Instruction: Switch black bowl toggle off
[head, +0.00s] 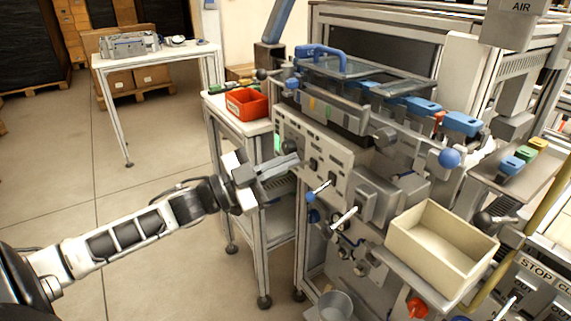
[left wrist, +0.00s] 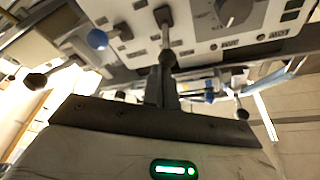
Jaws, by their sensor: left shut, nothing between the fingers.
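The light grey control panel (head: 322,155) with a row of small dark switches faces my left arm. My left gripper (head: 296,159) is shut and empty, its fingertips close to the left part of the panel. In the left wrist view, the shut fingers (left wrist: 166,62) point at the panel face. A black toggle lever (left wrist: 163,18) stands out from the panel directly in line with the fingertips. Lever and fingertips overlap there, and I cannot tell whether they touch. The labels are too small to read, so which switch is the black bowl toggle is unclear. My right gripper is not in view.
A dark rotary knob (left wrist: 235,10) and a blue ball knob (left wrist: 97,39) sit near the lever. White-handled levers (head: 343,218) stick out below the panel. A red bin (head: 247,103) stands behind my gripper, a cream box (head: 440,247) at right. The floor at left is clear.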

